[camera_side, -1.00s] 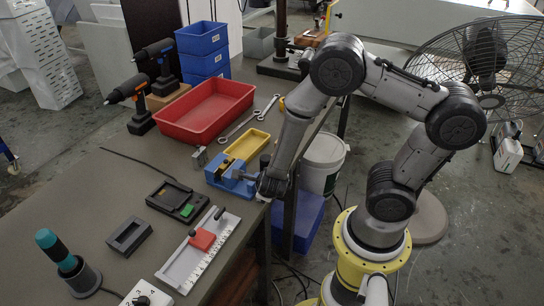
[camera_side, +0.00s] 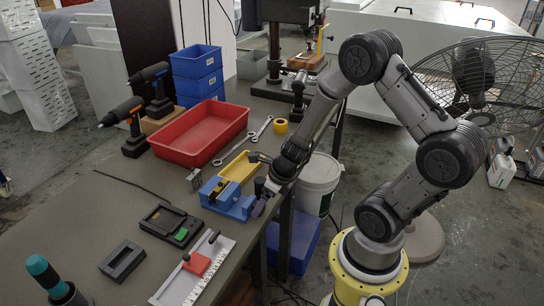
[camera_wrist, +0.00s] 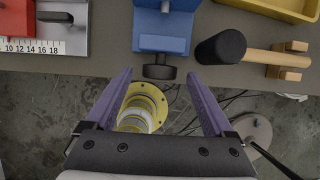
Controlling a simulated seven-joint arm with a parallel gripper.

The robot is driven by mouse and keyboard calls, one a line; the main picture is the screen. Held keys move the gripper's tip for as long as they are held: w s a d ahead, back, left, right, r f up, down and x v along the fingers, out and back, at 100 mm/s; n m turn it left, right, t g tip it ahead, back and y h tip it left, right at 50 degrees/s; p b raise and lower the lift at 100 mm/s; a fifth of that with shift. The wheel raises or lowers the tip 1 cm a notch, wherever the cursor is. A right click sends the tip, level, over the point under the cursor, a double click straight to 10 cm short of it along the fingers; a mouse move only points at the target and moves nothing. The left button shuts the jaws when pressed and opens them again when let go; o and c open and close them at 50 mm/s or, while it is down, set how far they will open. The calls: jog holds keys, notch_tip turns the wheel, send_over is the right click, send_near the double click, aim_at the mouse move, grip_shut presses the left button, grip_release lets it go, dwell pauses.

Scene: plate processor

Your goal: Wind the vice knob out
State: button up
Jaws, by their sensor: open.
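The blue vice (camera_side: 228,202) stands at the table's edge in the side view. In the wrist view its blue body (camera_wrist: 163,30) is at the top, and its dark knob (camera_wrist: 159,72) sticks out toward me. My gripper (camera_wrist: 158,76) is open, with purple fingers apart on either side of the knob. Gaps show between the knob and both fingertips, and nothing is held. In the side view my gripper (camera_side: 262,207) is at the vice's right end, and the knob is hard to make out there.
A mallet with a black head (camera_wrist: 221,47) lies close right of the vice in the wrist view. A red block (camera_side: 197,264) sits on a ruled plate left of it. A yellow tray (camera_side: 240,167) is behind the vice. A white bucket (camera_side: 318,180) stands below the table edge.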

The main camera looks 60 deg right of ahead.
jog(key=v, duration=1.2)
jog(key=w+a+r+n+t, duration=0.2)
jog(key=a+r+n, duration=0.4)
jog(key=r, duration=0.2)
jog(key=s+a+r+n+y, duration=0.1)
jog(key=s+a+r+n, duration=0.4)
jog(key=n, duration=1.1)
jog(key=shift+s+a+r+t+y, duration=0.3)
jog(key=shift+a+r, duration=0.2)
jog(key=shift+r, duration=0.5)
